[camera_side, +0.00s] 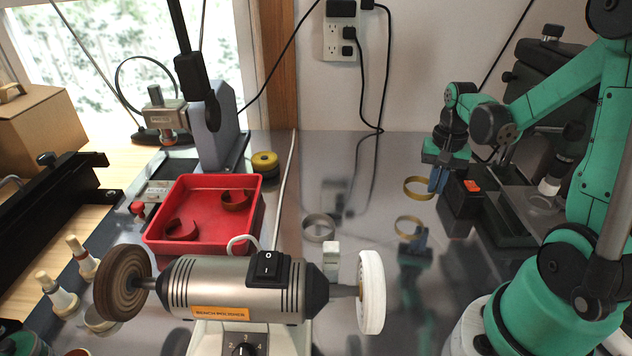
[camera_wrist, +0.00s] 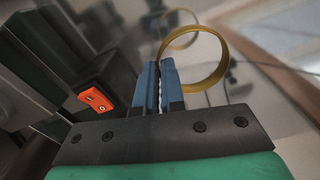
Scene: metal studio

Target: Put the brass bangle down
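The brass bangle (camera_side: 407,190) is a thin gold-coloured ring. My gripper (camera_side: 437,180) is shut on one side of its band, between its blue fingers, and the ring sticks out to the left in the side view. It hangs above the shiny metal table (camera_side: 375,210), apart from it, with its reflection below. In the wrist view the bangle (camera_wrist: 226,62) extends right from the closed blue fingers (camera_wrist: 159,85), and a fainter ring, its reflection, shows beyond it.
A grey metal ring (camera_side: 319,239) lies on the table, left of my gripper. A bench polisher (camera_side: 225,287) stands in front. A red tray (camera_side: 160,243) holds two brownish cuffs. A black box with an orange switch (camera_side: 472,186) is close right of my gripper. The table below the bangle looks clear.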

